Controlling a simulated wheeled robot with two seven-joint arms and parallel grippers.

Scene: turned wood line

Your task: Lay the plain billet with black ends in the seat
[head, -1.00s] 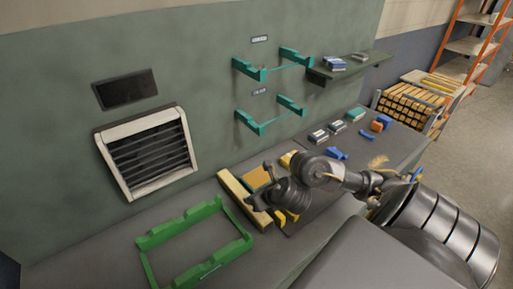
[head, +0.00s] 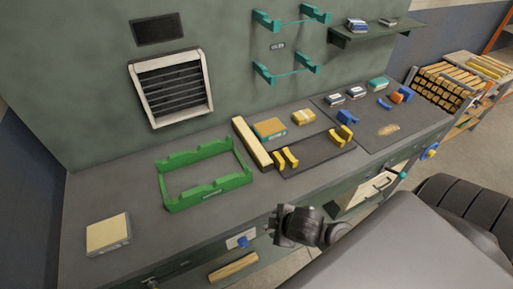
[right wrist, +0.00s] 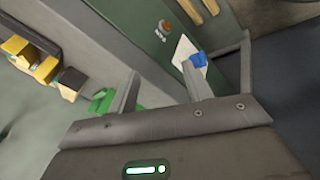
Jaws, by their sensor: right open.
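The plain billet (head: 252,143) is a long, pale wood bar lying on the bench, just right of the green notched frame (head: 178,205). In the right wrist view the tan billet (right wrist: 68,92) shows a black end, near yellow blocks. The green frame also shows there in part (right wrist: 100,101); it is empty. Which fixture is the seat I cannot tell. My right gripper (head: 281,226) is in front of the bench's front edge, apart from the billet. In the right wrist view its jaws (right wrist: 163,88) are open and empty. My left gripper is not in view.
Yellow notched blocks (head: 286,158) stand on a dark mat right of the billet, with an orange-and-teal box (head: 270,128) behind. Teal brackets (head: 290,68) hang on the wall. A tan box (head: 108,234) sits at the bench's left.

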